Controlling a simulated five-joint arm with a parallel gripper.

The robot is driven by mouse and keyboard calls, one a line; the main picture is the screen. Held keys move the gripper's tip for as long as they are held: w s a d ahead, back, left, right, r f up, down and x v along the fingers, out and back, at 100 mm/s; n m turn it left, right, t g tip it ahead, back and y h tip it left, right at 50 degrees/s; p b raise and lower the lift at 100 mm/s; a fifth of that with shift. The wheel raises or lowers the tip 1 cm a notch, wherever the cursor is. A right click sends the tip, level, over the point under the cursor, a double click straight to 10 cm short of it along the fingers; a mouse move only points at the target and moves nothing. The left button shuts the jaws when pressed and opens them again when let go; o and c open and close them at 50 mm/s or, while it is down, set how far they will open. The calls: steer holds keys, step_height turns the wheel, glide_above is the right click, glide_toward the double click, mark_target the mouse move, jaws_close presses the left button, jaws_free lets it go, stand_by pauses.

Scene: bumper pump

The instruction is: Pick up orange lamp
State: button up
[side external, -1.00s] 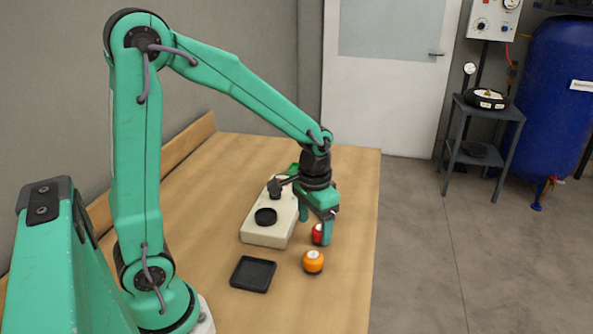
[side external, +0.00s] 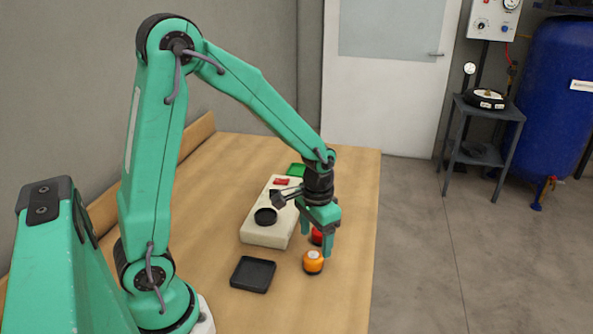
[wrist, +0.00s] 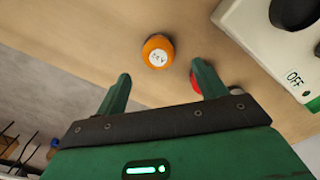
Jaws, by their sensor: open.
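The orange lamp (side external: 313,262) is a small round orange piece with a white top, standing on the wooden table near its right edge. In the wrist view the orange lamp (wrist: 158,51) lies ahead of the two fingertips, in line with the gap between them. My gripper (side external: 318,246) points down and is open, just behind and above the lamp. Its fingers show apart and empty in the wrist view (wrist: 163,80).
A red lamp (side external: 316,236) stands close behind, partly hidden by my gripper. A white control box (side external: 263,232) lies to the left. A black tray (side external: 253,274) is on the front left. The table's right edge is near.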

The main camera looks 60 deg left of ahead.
mark_target(314, 254)
steer(key=shift+s+f, duration=0.15)
steer(key=shift+f, duration=2.45)
steer(key=shift+c, duration=0.2)
steer(key=c, duration=1.1)
